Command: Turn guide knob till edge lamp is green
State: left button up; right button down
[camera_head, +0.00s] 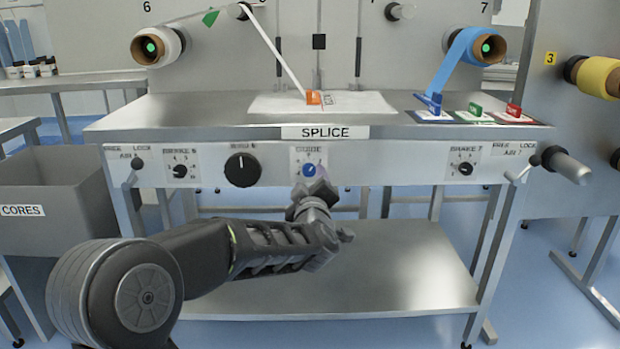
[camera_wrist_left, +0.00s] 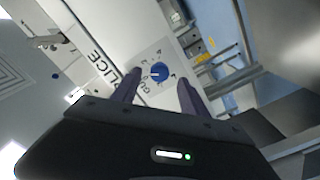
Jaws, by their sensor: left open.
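The blue guide knob (camera_head: 309,169) sits on a white labelled plate on the front panel of the bench, below the SPLICE label. It also shows in the left wrist view (camera_wrist_left: 159,73), with a pale pointer line and tick marks around it. My left gripper (camera_head: 314,188) is just in front of and below the knob in the head view. In the wrist view its two fingers (camera_wrist_left: 158,92) are open, one on each side of the knob in the picture. I cannot tell if they touch it. No edge lamp can be made out. My right gripper is not in view.
A large black knob (camera_head: 242,170) is left of the guide knob. Brake knobs (camera_head: 180,171) and (camera_head: 465,169) the right brake knob sit farther out on the panel. The steel bench top (camera_head: 215,108) carries a white splice plate and coloured tags. A grey CORES bin (camera_head: 45,215) stands left.

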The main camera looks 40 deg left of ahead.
aim_at(310, 172)
pick_arm(q)
jog(key=shift+x, duration=1.9)
grip_shut()
